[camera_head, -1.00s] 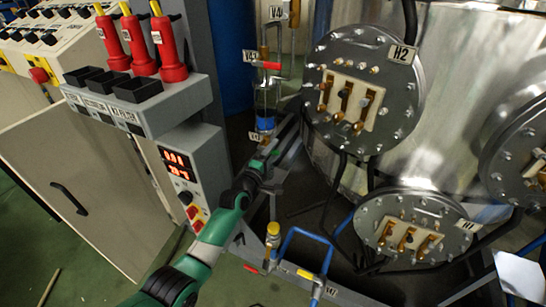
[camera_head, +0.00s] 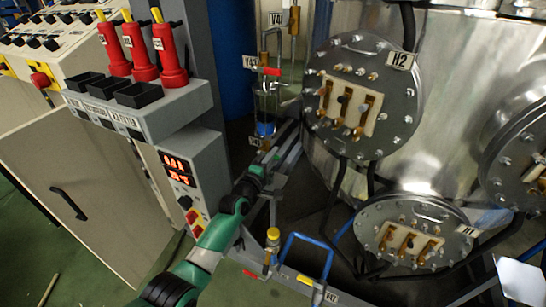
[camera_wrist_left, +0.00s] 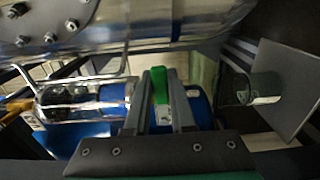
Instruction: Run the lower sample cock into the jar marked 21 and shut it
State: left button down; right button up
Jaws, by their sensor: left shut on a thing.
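The left gripper (camera_wrist_left: 160,105) is shut on a green handle (camera_wrist_left: 160,82), which shows between its fingers in the left wrist view; I take this to be the lower sample cock's handle. A glass vessel with blue liquid (camera_wrist_left: 82,98) lies left of the fingers there. A small clear glass jar (camera_wrist_left: 264,88) stands to the right, against a grey plate (camera_wrist_left: 292,90); no number can be read on it. In the head view the left gripper (camera_head: 268,152) is just below the vessel (camera_head: 265,105). My right gripper is out of view.
A red handle (camera_head: 270,71) sits above the vessel. The flanged plate marked H2 (camera_head: 330,115) is close on the right.

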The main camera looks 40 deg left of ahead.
pick_arm(q)
jog(key=shift+r, duration=0.1)
dwell(0.7)
jog(key=shift+a+r+n+p, duration=0.1)
jog(key=shift+r+n+p, duration=0.65)
jog(key=shift+n+p, duration=0.45)
jog(key=shift+r+n+p, duration=0.15)
jog(key=shift+n+p, duration=0.2)
jog(key=shift+n, duration=0.15)
jog(key=shift+a+n, duration=0.1)
jog(key=shift+n, duration=0.3)
jog(key=c, duration=0.8)
grip_release()
jog(key=shift+o, duration=0.2)
jog(key=shift+s, duration=0.1)
